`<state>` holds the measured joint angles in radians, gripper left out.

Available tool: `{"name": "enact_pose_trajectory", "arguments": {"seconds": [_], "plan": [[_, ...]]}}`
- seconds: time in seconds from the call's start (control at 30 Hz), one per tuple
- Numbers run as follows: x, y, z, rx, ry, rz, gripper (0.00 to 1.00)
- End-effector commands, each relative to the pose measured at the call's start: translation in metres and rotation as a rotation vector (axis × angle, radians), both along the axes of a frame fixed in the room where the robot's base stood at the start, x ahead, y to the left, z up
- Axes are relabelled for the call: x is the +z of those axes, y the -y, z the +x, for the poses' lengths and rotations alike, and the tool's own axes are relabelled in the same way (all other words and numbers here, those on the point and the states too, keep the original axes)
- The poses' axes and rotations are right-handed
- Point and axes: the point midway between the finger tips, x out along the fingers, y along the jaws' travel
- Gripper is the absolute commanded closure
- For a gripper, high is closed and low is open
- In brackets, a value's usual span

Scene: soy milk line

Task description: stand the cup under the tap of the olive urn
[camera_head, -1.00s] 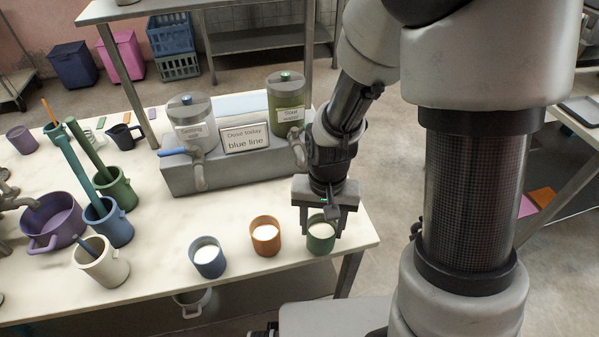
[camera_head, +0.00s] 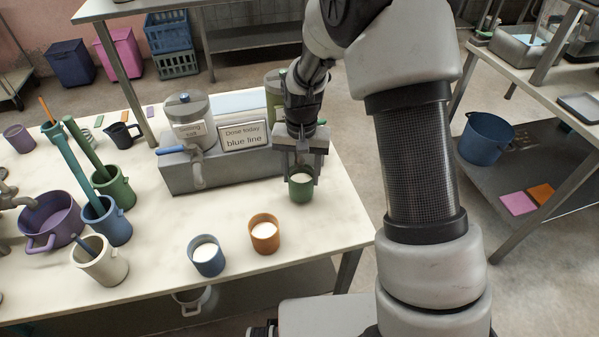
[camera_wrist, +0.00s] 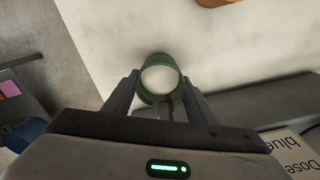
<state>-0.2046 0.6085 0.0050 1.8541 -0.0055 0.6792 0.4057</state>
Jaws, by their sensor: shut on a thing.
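The green cup (camera_head: 301,190), with white liquid inside, is between the fingers of my gripper (camera_head: 301,178), which is shut on it. It looks upright in front of the right end of the grey stand; I cannot tell whether it touches the table. The wrist view shows the cup (camera_wrist: 157,60) from above between both fingers (camera_wrist: 160,98). The olive urn (camera_head: 273,98) stands at the right of the stand, mostly hidden behind my arm. Its tap is hidden in the head view.
A blue cup (camera_head: 207,258) and an orange cup (camera_head: 264,236) with white liquid stand near the front edge. The table (camera_head: 335,228) is clear at front right.

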Motion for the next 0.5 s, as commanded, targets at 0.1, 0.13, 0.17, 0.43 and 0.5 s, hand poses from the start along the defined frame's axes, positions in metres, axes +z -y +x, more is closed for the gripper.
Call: {"name": "enact_pose_trajectory", "arguments": {"seconds": [0.1, 0.13, 0.17, 0.43, 0.5], "plan": [[0.000, -0.004, 0.021, 0.000, 0.002, 0.001, 0.76], [-0.008, -0.003, 0.018, 0.000, -0.002, -0.001, 0.76], [-0.012, -0.003, 0.017, 0.000, -0.003, 0.000, 0.76], [-0.015, -0.004, 0.018, 0.000, 0.001, 0.001, 0.76], [-0.015, -0.004, 0.017, 0.000, 0.001, 0.001, 0.76]]}}
